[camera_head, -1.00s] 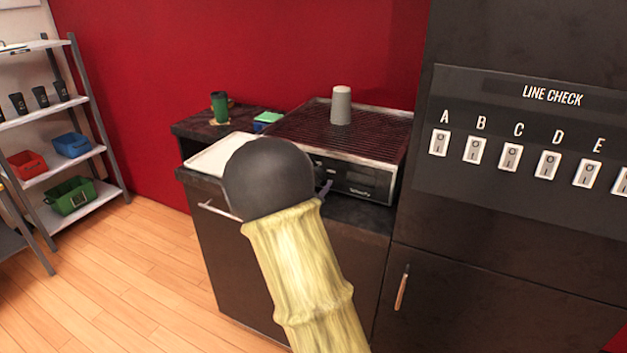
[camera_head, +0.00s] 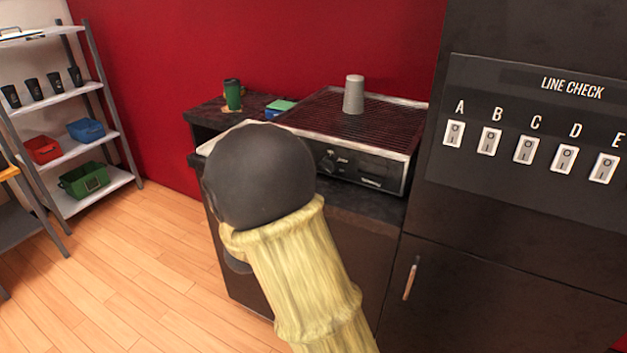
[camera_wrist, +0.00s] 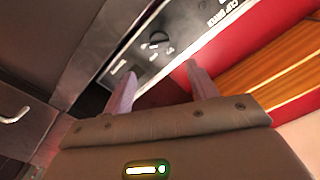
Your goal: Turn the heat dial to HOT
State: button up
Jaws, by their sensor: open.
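The heat dial (camera_head: 328,160) is a dark round knob on the left of the front panel of the cup warmer (camera_head: 392,178), a low metal unit with a dark slatted top. In the wrist view the dial (camera_wrist: 158,40) shows beyond my fingertips, between them in the picture, with small markings around it that I cannot read. My gripper (camera_wrist: 160,72) is open, its two fingers apart and empty, and they appear clear of the dial. In the head view my arm hides the gripper.
A grey cup (camera_head: 354,95) stands upside down on the warmer. A green cup (camera_head: 232,94) and a green-topped box (camera_head: 280,108) are on the counter to its left. A tall dark cabinet with a switch panel (camera_head: 530,150) stands at right. A shelf (camera_head: 70,150) stands at far left.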

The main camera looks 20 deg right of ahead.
jog(key=v, duration=0.5)
jog(key=shift+s+a, duration=0.25)
jog(key=shift+a, duration=0.05)
jog(key=shift+w+f, duration=0.1)
jog(key=shift+w, duration=0.05)
